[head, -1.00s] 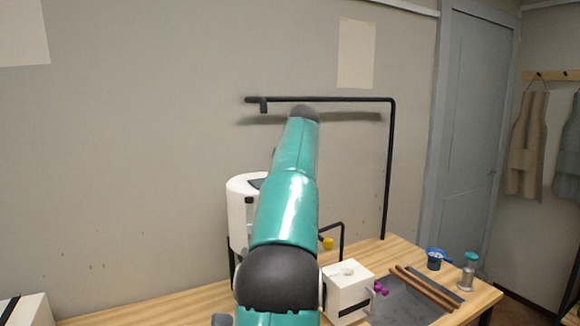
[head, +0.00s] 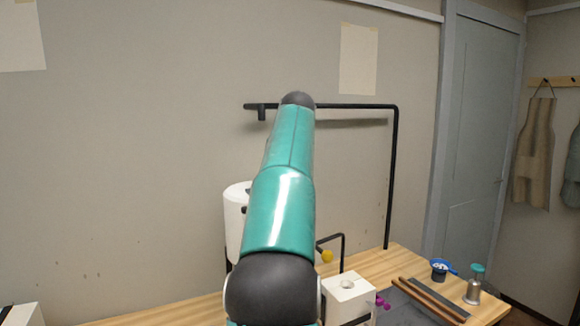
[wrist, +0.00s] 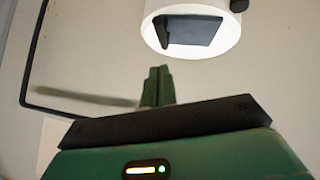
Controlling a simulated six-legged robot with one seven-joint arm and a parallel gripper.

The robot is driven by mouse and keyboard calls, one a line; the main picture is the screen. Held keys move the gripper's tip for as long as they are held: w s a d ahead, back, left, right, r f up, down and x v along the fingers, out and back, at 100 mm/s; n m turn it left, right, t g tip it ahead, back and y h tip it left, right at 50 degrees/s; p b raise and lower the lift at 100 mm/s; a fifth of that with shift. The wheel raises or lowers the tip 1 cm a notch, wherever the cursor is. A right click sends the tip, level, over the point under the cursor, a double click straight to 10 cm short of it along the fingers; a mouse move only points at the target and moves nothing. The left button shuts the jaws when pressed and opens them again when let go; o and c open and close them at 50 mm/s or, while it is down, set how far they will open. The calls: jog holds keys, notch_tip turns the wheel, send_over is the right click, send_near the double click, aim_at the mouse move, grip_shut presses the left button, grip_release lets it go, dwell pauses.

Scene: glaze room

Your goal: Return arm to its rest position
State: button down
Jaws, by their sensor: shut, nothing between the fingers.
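My gripper (wrist: 158,84) shows in the wrist view with its two green fingers together and nothing between them. It is raised in front of the grey wall, apart from the white cylinder (wrist: 200,42) with a dark flap that shows beyond it. In the head view my teal arm reaches up and away over the table, and my gripper is hidden behind it. The same white cylinder (head: 234,215) is partly covered by my arm there.
A wooden table (head: 395,262) holds a white block (head: 347,303), a yellow knob (head: 326,256), brown rods (head: 432,300), a blue cup (head: 439,270) and a teal-topped shaker (head: 475,284). A black pipe frame (head: 393,180) rises behind my arm.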

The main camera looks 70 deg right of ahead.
jog(key=shift+s+d+v, duration=0.2)
jog(key=shift+s+v, duration=0.15)
jog(key=shift+v, duration=4.3)
jog(key=w+a+f+n+t+y, duration=0.15)
jog(key=w+a+f, duration=0.25)
jog(key=w+a, duration=0.8)
jog(key=w+a+f+n+y, duration=0.15)
jog(key=w+a+f, duration=0.25)
jog(key=a, duration=0.5)
jog(key=w+a+f+y, duration=0.2)
jog(key=w+a+f, duration=0.2)
jog(key=a, duration=0.6)
jog(key=s+a+f+n+y, duration=0.1)
jog(key=a+f, duration=0.5)
jog(key=a, duration=0.3)
jog(key=s+a+f+n+y, duration=0.1)
jog(key=s+a+f, duration=0.1)
jog(key=a+f, duration=0.5)
jog(key=s+a+f+n, duration=0.1)
jog(key=s+a+f, duration=0.2)
jog(key=a+f, duration=0.2)
jog(key=s+a+f+n+y, duration=0.1)
jog(key=s+a+f, duration=0.3)
jog(key=a, duration=0.3)
jog(key=shift+a+f, duration=0.35)
jog(key=shift+f, duration=0.4)
jog(key=shift+s+d+g, duration=0.1)
jog(key=shift+d+g, duration=0.05)
jog(key=shift+g, duration=0.1)
